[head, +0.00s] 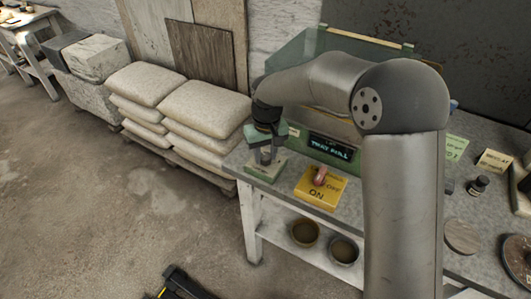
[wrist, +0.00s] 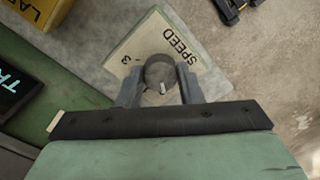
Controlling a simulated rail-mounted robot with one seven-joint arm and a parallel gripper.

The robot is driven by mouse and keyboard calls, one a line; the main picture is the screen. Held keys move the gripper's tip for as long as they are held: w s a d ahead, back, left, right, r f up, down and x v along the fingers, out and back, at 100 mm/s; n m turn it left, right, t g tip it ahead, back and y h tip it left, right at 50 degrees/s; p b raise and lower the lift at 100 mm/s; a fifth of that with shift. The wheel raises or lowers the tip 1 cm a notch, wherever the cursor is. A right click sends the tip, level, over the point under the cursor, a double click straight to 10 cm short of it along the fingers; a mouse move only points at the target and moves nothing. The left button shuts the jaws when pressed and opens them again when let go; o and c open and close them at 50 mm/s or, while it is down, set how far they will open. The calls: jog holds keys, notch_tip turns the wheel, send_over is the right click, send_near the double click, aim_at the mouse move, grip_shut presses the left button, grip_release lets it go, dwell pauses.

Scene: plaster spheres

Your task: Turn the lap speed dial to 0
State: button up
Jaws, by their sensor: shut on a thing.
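The lap speed dial is a round grey knob (wrist: 159,70) on a pale plate (wrist: 130,48) lettered SPEED, with a figure that looks like 3 at its left. A short white mark on the knob faces the bottom of the wrist view. The rest of the scale is hidden by my gripper. My gripper (wrist: 160,88) is shut on the knob, one finger on each side. In the head view my gripper (head: 265,155) points down over the plate (head: 264,175) at the bench's left front corner, and the knob is hard to make out there.
A yellow panel (head: 319,198) with a reddish switch (head: 320,176) marked OFF and ON is right of the dial. Behind it a display (head: 328,147) reads TRAY FULL. Stacked sacks (head: 205,110) stand left of the bench. Two bowls (head: 305,233) sit on the lower shelf.

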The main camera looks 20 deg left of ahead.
aim_at(267, 156)
jog(key=shift+r, duration=0.1)
jog(key=o, duration=1)
notch_tip(267, 156, up, 17)
jog(key=shift+w+d+r, duration=0.1)
jog(key=shift+d+r, duration=0.05)
jog(key=shift+r, duration=0.05)
